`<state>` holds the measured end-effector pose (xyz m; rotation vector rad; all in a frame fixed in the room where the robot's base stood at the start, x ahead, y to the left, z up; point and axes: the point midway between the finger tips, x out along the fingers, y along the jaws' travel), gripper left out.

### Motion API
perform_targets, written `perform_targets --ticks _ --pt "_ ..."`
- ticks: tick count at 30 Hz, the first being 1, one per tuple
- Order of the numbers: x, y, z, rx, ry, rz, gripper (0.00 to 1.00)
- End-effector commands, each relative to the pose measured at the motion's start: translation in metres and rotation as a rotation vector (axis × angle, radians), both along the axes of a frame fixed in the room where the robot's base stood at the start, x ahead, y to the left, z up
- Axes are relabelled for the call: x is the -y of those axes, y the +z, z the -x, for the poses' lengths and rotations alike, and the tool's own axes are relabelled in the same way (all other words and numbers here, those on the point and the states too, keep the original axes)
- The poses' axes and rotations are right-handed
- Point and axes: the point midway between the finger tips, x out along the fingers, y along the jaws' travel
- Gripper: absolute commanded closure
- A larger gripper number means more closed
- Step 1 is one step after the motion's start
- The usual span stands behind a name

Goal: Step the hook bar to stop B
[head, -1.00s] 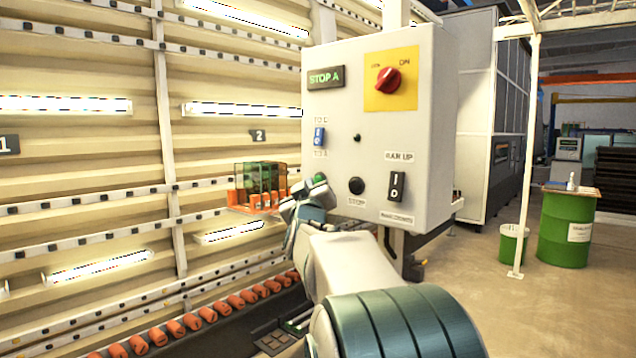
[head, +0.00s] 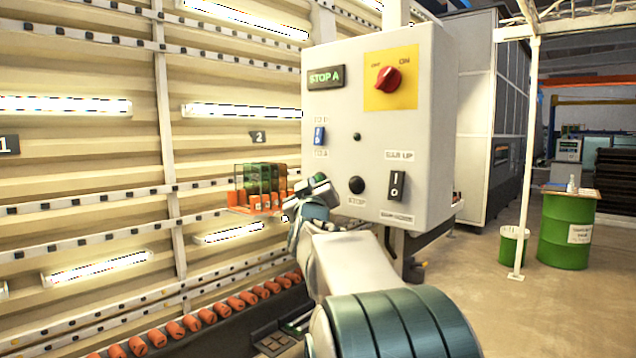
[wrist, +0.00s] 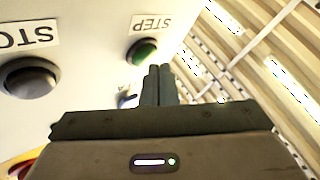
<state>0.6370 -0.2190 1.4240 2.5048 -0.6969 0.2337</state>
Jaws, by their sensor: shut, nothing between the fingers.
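The control box (head: 380,240) carries a display (head: 325,77) reading STOP A. The green button (head: 319,177) sits low at its left; in the wrist view the green button (wrist: 143,51) has a STEP label (wrist: 150,25) beside it. My gripper (wrist: 158,72) is shut and empty, its tips close to this button; I cannot tell whether they touch it. In the head view my wrist partly hides the gripper. An orange rack with upright green pieces (head: 262,180) is behind and left of the box. I cannot tell which part is the hook bar.
A black STOP button (head: 357,185), a blue selector (head: 319,136), a black rocker (head: 397,186) and a red knob (head: 388,79) share the panel. Lit ribbed walls fill the left. Orange pegs (head: 210,312) run along the bottom. Green drums (head: 566,230) stand right on open floor.

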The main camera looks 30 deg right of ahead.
Motion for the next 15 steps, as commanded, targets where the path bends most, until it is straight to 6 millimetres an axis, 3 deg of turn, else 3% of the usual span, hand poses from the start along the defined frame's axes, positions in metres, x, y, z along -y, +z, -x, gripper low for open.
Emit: perform_targets --ticks 15 --pt "0.0057 -0.0001 -0.0021 0.001 0.0 0.001 1.0"
